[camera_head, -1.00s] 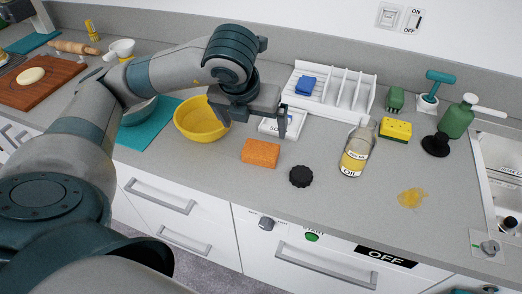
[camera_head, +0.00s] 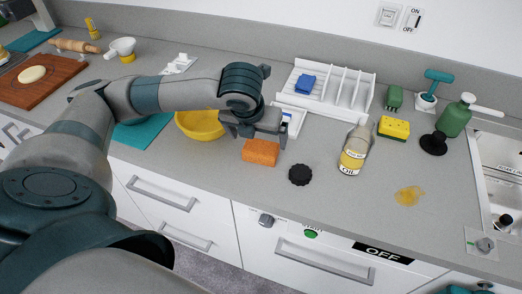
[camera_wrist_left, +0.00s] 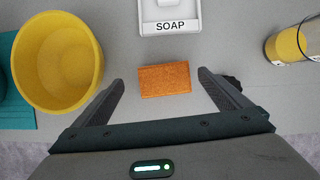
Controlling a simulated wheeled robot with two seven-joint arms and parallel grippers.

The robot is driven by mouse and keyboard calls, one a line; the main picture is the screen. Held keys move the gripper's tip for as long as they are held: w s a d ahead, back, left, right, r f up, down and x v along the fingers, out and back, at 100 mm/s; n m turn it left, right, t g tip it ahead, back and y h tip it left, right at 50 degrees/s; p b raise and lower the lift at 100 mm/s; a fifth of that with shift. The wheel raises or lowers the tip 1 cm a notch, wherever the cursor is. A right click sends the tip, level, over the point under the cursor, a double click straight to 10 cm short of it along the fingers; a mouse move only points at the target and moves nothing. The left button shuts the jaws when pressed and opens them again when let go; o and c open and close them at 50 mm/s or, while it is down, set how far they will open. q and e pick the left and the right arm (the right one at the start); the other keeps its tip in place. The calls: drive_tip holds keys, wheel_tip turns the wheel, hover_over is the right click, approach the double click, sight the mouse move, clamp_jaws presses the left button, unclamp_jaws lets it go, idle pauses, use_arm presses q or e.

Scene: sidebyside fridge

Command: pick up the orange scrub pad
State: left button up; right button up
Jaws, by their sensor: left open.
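The orange scrub pad (camera_head: 261,153) lies flat on the grey counter near its front edge. In the left wrist view the pad (camera_wrist_left: 164,79) sits just beyond and between the two open fingers, apart from both. My left gripper (camera_head: 258,138) is open above the pad in the head view, and its fingers also show in the left wrist view (camera_wrist_left: 162,88). Nothing is between the fingers' pads. My right gripper is not in view.
A yellow bowl (camera_head: 201,125) stands left of the pad, and a white soap dish (camera_wrist_left: 170,18) lies behind it. A black scalloped disc (camera_head: 300,175) and an oil bottle (camera_head: 354,150) stand to the right. The counter's front edge is close.

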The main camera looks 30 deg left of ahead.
sight(261, 146)
use_arm(q)
drive_tip(key=f, duration=0.1)
drive_tip(key=f+p, duration=0.2)
drive_tip(key=f, duration=0.1)
drive_tip(key=shift+w+d+f, duration=0.1)
drive_tip(key=shift+w+d, duration=0.15)
drive_tip(key=shift+w, duration=0.1)
drive_tip(key=shift+w+f, duration=0.1)
drive_tip(key=shift+f, duration=0.15)
drive_tip(key=shift+w+f, duration=0.1)
drive_tip(key=shift+f, duration=0.05)
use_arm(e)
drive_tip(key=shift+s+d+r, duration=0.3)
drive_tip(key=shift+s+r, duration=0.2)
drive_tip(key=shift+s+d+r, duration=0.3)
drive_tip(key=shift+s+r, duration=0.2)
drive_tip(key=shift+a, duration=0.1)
use_arm(q)
drive_tip(key=c, duration=1.1)
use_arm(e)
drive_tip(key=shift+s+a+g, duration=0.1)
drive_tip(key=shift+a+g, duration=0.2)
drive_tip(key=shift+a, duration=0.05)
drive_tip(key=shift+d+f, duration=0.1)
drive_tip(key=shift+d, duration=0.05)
